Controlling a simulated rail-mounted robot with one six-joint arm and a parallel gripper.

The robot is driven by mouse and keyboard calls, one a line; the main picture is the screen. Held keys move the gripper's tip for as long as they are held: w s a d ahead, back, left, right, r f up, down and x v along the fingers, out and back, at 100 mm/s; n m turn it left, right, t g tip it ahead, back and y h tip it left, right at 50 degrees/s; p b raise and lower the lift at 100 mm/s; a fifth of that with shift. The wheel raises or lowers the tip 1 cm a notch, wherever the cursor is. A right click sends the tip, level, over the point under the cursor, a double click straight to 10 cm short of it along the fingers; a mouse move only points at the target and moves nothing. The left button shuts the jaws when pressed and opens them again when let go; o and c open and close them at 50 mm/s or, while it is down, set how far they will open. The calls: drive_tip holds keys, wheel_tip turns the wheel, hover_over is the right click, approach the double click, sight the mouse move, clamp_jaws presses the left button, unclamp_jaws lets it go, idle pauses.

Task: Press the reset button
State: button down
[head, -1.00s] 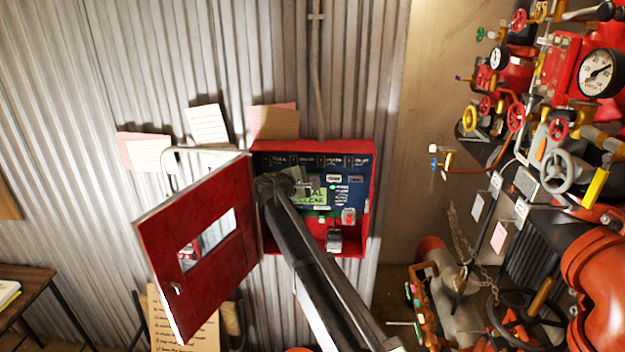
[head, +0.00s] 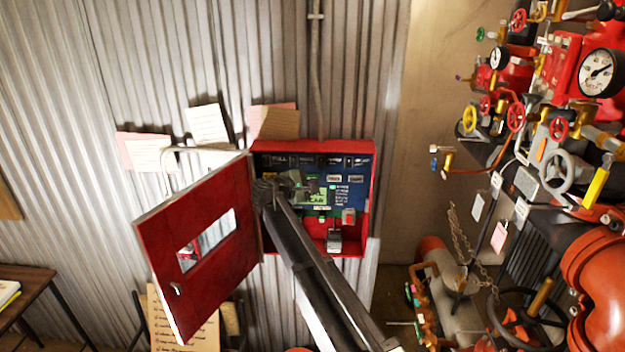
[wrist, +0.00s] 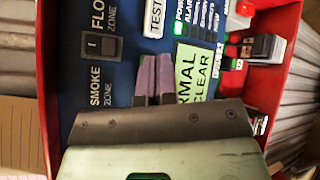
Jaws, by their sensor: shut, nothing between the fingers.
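The red control box (head: 370,195) hangs open on the corrugated wall in the head view. Its blue panel (head: 355,195) carries labels, switches and a green display, which also shows in the wrist view (wrist: 196,68). My gripper (head: 316,188) is shut and empty, over the upper middle of the panel. In the wrist view its purple-grey fingertips (wrist: 152,62) lie together between the smoke zone label and the green display, below the white TEST label (wrist: 155,18). I cannot make out the reset button; the fingers hide that part of the panel. Contact with the panel cannot be told.
The box's red door (head: 205,265) stands open to the left. A black switch in a white frame (wrist: 265,48) and a black zone switch (wrist: 102,45) flank the fingers. Papers (head: 207,124) hang above the box. Pipes and valves (head: 555,170) crowd the right.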

drive_tip(key=s, duration=0.5)
idle(0.3)
idle(0.4)
drive_tip(key=s+d+f+m+g+y+b, duration=0.3)
drive_tip(key=s+d+f+m, duration=0.2)
drive_tip(key=s+d+f, duration=0.3)
drive_tip(key=s+d+f+m+g+y+b, duration=0.4)
drive_tip(key=s+d+f, duration=0.4)
drive_tip(key=s, duration=0.6)
drive_tip(key=s+d+f+m+g+y+b, duration=0.3)
drive_tip(key=s+d+f+m, duration=0.3)
drive_tip(key=s, duration=0.6)
drive_tip(key=shift+d+f+m+g+y+b, duration=0.35)
drive_tip(key=shift+d+f+g+b, duration=0.25)
drive_tip(key=shift+d+f, duration=0.45)
